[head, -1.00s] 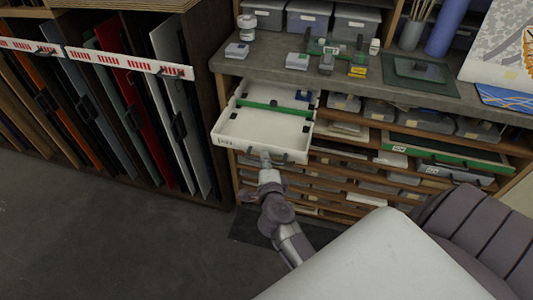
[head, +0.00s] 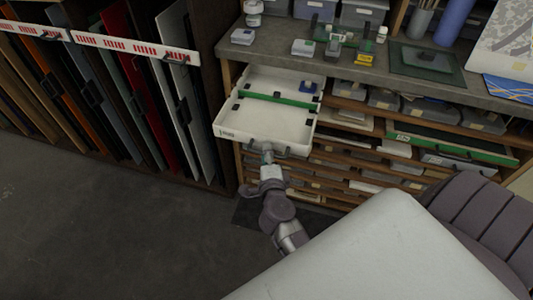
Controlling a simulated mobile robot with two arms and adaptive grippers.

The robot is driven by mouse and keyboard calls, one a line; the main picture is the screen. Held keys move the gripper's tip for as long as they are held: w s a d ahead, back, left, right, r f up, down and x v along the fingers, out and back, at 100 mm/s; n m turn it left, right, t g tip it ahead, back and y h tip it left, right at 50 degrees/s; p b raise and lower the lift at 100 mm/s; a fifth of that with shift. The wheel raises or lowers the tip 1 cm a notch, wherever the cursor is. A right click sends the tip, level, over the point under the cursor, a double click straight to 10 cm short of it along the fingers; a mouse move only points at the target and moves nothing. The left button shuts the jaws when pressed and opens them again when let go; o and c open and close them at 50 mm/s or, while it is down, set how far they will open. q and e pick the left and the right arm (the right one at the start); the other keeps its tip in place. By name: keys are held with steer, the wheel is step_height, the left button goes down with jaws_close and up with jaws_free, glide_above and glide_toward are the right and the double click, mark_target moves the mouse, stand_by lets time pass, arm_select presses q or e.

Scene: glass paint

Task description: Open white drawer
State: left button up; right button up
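The white drawer (head: 235,128) is pulled well out of the wooden cabinet, in the upper middle of the head view. It is a shallow tray with a green bar across it and a small blue-topped item (head: 308,88) at its back right. My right gripper (head: 268,155) is at the handle on the drawer's front, with its fingertips touching or very close to it. The fingers are too small and too hidden to tell whether they are closed around the handle. My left gripper is not in view.
Other cabinet slots below hold boxes, and a green-edged drawer (head: 405,139) sticks out at the right. The counter (head: 275,54) above carries jars and small boxes. A rack of coloured panels (head: 130,70) stands at the left. The floor (head: 110,235) in front is clear.

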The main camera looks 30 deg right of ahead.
steer(key=v, duration=0.7)
steer(key=shift+s+a+f, duration=0.1)
steer(key=a+f+n+y, duration=0.2)
steer(key=a+f+n, duration=0.1)
steer(key=f+n, duration=0.3)
steer(key=a+f+n+y, duration=0.3)
steer(key=a+f, duration=0.1)
steer(key=f, duration=0.4)
steer(key=s+a+f+n+g+y, duration=0.2)
steer(key=s+f+n, duration=0.25)
steer(key=f, duration=0.35)
steer(key=s+a+f+n+g+y, duration=0.1)
steer(key=s+f+n+g+y, duration=0.1)
steer(key=s+f+n, duration=0.35)
steer(key=s+d+f+n+g+h, duration=0.1)
steer(key=s+d+f+n+g, duration=0.2)
steer(key=s+f, duration=0.5)
steer(key=s+d+f+n+g, duration=0.4)
steer(key=s+f, duration=0.5)
steer(key=s, duration=0.8)
steer(key=shift+d+f+n+g+h, duration=0.2)
steer(key=shift+d+n+g+h, duration=0.15)
steer(key=shift+g, duration=0.75)
